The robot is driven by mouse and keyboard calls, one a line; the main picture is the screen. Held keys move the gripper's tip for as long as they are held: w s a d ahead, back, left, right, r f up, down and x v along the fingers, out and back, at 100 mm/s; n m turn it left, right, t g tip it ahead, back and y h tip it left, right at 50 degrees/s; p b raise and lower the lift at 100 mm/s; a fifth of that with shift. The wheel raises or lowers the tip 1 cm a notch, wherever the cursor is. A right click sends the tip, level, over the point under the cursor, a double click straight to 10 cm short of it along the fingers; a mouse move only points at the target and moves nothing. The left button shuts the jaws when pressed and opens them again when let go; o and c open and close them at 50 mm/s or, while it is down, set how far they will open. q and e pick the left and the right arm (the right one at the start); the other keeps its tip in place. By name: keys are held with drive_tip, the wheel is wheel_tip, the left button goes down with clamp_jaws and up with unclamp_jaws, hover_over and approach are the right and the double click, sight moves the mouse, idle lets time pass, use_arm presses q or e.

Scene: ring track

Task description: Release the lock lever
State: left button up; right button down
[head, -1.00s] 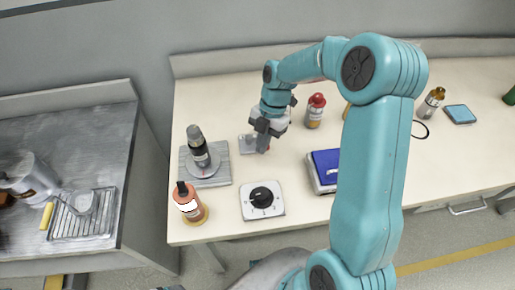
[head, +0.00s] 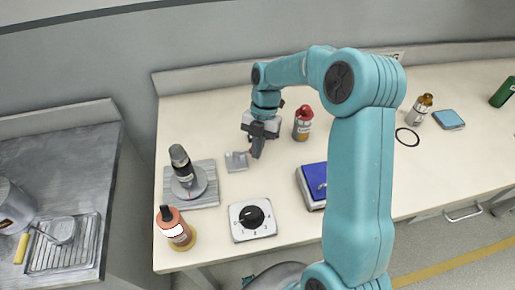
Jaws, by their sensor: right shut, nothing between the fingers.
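A small grey metal fixture (head: 237,161) lies flat on the cream bench, with a raised part on it; I take it to be the lock lever's mount. The lever itself is too small to make out clearly. My right gripper (head: 256,152) points down just right of the fixture, shut and empty. Its fingertips are close to the fixture's right edge; whether they touch it I cannot tell. My left gripper is not in view.
A dial box (head: 252,219), a blue-topped device (head: 315,183) and a red-capped bottle (head: 303,123) stand nearby. A sink counter (head: 60,150) is far left.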

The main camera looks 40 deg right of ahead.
drive_tip(key=shift+w+d+r, duration=0.15)
drive_tip(key=shift+w+d, duration=0.1)
drive_tip(key=shift+d, duration=0.05)
drive_tip(key=shift+a, duration=0.1)
idle(0.4)
